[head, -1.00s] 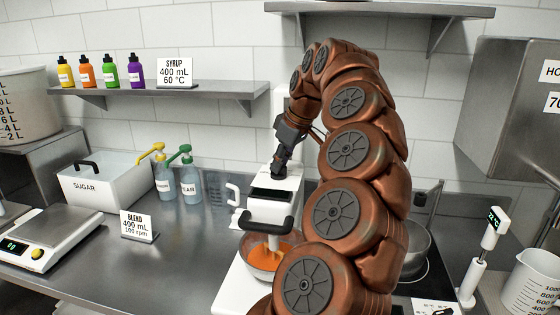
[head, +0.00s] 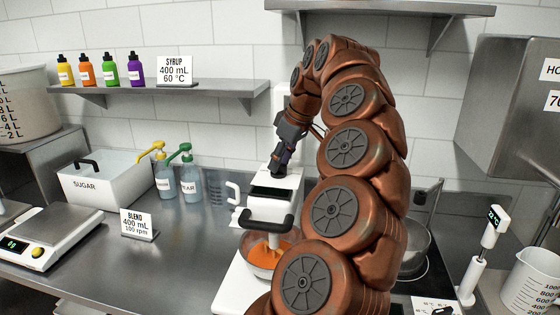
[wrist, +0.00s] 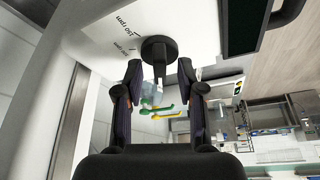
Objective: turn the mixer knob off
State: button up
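The white mixer (head: 287,184) stands on the counter with a black handle and a bowl of orange mix (head: 270,256) under it. Its dark round knob (wrist: 158,49) shows in the wrist view on the white housing, beside rpm markings. My gripper (wrist: 160,67) is open, its two fingers apart with the knob's stem area between and just ahead of the tips. I cannot tell whether either finger touches the knob. In the head view my gripper (head: 278,168) is at the top of the mixer, and the knob is hidden there.
A BLEND sign (head: 139,225) reads 400 mL, 100 rpm. A sugar bin (head: 100,192), pump bottles (head: 190,182) and a clear jug (head: 218,191) stand left of the mixer. A pot (head: 415,250) sits behind my arm on the right. A shelf (head: 200,90) is above.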

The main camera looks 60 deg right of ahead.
aim_at(286, 165)
jog(key=v, duration=0.4)
jog(key=shift+r, duration=0.1)
jog(key=shift+v, duration=0.75)
jog(key=shift+s+r, duration=0.3)
jog(key=shift+r, duration=0.2)
jog(key=shift+r, duration=0.15)
jog(key=shift+a, duration=0.1)
